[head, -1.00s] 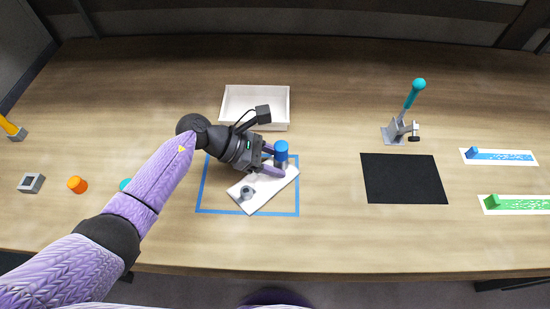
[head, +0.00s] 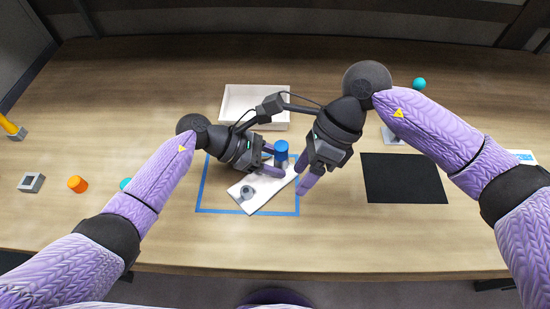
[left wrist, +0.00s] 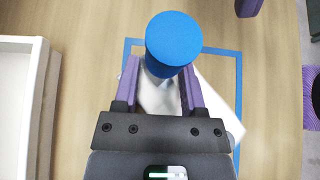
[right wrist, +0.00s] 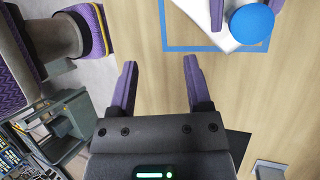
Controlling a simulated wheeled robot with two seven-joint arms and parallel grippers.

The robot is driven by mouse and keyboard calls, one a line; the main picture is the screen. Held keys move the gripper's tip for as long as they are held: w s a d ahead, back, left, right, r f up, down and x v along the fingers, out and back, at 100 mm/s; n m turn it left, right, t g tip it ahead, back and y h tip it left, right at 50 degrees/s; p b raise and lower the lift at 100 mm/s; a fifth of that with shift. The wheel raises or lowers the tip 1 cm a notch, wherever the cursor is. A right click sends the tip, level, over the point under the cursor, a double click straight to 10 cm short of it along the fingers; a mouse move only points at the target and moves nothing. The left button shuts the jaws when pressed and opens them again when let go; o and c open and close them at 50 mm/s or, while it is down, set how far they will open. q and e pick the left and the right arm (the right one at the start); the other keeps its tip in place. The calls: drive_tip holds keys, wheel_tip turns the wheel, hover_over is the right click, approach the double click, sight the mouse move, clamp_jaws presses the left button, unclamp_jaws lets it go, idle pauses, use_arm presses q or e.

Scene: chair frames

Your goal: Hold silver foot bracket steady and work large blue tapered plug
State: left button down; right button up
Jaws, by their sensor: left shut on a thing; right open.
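The large blue tapered plug (head: 281,148) stands upright at the upper right end of the pale silver-white foot bracket (head: 265,197). It also shows in the left wrist view (left wrist: 173,40). A grey ring-like fitting (head: 246,192) is at the bracket's lower left. My left gripper (head: 274,163) is shut at the bracket's plug end, its fingers either side of the part just under the blue top. The exact contact is hidden by the plug. My right gripper (head: 307,183) is open and empty, right of the bracket. The plug shows ahead and right of its fingers in the right wrist view (right wrist: 252,24).
A blue tape square (head: 225,212) surrounds the bracket. A white tray (head: 236,105) stands behind. A black mat (head: 405,180) lies right, with a teal-knobbed lever (head: 419,84) partly hidden behind my right arm. An orange piece (head: 77,184) and grey block (head: 31,182) lie left.

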sight(285, 145)
use_arm(q)
drive_tip(key=shift+f, duration=0.1)
use_arm(e)
drive_tip(key=w+r+t, duration=0.1)
drive_tip(key=w, duration=0.1)
drive_tip(key=w+a+r+t, duration=0.1)
drive_tip(key=w, duration=0.1)
drive_tip(key=w+r+t+h, duration=0.1)
drive_tip(key=w, duration=0.1)
drive_tip(key=shift+w+a+r+n+t, duration=0.15)
drive_tip(key=shift+a+n+t, duration=0.05)
drive_tip(key=shift+n+t, duration=0.1)
drive_tip(key=shift+w+a+f, duration=0.1)
drive_tip(key=shift+a+f, duration=0.05)
drive_tip(key=shift+f, duration=0.15)
drive_tip(key=shift+x, duration=2.05)
clamp_jaws()
drive_tip(key=shift+r, duration=0.25)
drive_tip(key=shift+r, duration=2.5)
